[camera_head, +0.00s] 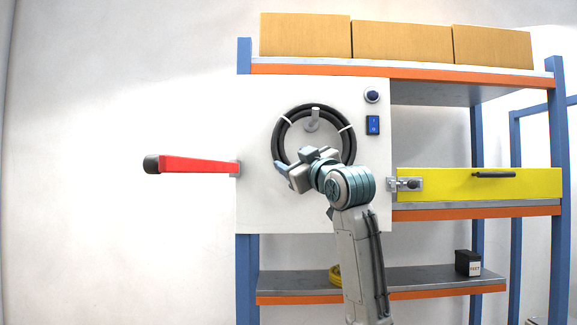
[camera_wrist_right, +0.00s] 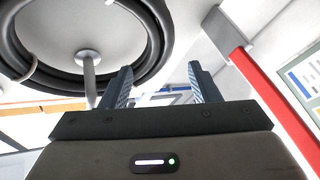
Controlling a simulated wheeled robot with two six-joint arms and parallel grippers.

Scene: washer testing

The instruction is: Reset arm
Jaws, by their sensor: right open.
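My right arm rises from the bottom centre of the head view, with its gripper (camera_head: 294,161) in front of the white panel (camera_head: 258,210). In the right wrist view this gripper (camera_wrist_right: 160,86) has its two fingers spread with nothing between them. A black hose coil (camera_head: 346,140) hangs on a grey peg (camera_head: 313,117) on the panel. The gripper overlaps the coil's lower part in the head view; I cannot tell whether they touch. The coil (camera_wrist_right: 160,40) is at the upper left of the wrist view, beside the fingers. My left gripper is out of view.
A red bar (camera_head: 195,165) with a black end sticks out left of the panel. A blue switch (camera_head: 373,125) and a round button (camera_head: 372,95) are at its upper right. A yellow drawer (camera_head: 450,184) is to the right. Cardboard boxes (camera_head: 400,43) stand on top. The left side is free.

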